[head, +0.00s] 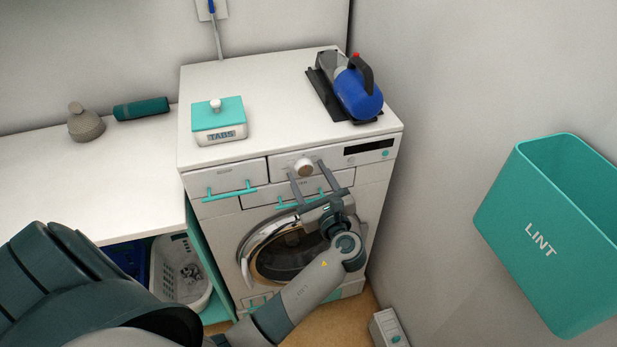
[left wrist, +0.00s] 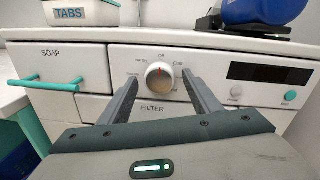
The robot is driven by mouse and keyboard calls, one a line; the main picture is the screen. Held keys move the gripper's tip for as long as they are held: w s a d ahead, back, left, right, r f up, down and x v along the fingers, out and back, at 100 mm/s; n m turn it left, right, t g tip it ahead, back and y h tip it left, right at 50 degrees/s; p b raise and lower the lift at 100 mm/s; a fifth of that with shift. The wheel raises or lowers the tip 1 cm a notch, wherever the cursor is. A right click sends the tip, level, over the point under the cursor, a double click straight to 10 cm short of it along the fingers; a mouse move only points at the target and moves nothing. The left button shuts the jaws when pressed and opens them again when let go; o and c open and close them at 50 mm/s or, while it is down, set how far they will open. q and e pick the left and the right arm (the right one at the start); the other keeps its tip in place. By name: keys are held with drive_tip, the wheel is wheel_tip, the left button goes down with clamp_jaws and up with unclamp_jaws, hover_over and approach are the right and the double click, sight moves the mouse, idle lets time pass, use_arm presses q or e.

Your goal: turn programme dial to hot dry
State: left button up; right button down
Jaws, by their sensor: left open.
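My right gripper is not in view.
A soap drawer (head: 226,178) with a teal handle is left of the dial; a dark display (head: 368,146) is right. A tabs box (head: 219,120) and a blue appliance (head: 355,90) stand on top. A teal lint bin (head: 555,230) hangs on the right wall.

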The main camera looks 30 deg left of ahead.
use_arm(q)
drive_tip(key=shift+c, duration=0.4)
drive_tip(key=c, duration=1)
drive_tip(key=shift+o, duration=0.2)
drive_tip(key=shift+n, duration=0.3)
drive_tip(key=n+b, duration=0.1)
drive_tip(key=n, duration=0.2)
drive_tip(key=shift+f+n, duration=0.1)
drive_tip(key=shift+n, duration=0.2)
drive_tip(key=shift+s+a+n+h+b, duration=0.1)
drive_tip(key=shift+n+h+b, duration=0.3)
drive_tip(key=shift+n+b, duration=1.2)
drive_tip(key=shift+n+p, duration=0.6)
drive_tip(key=shift+n, duration=0.1)
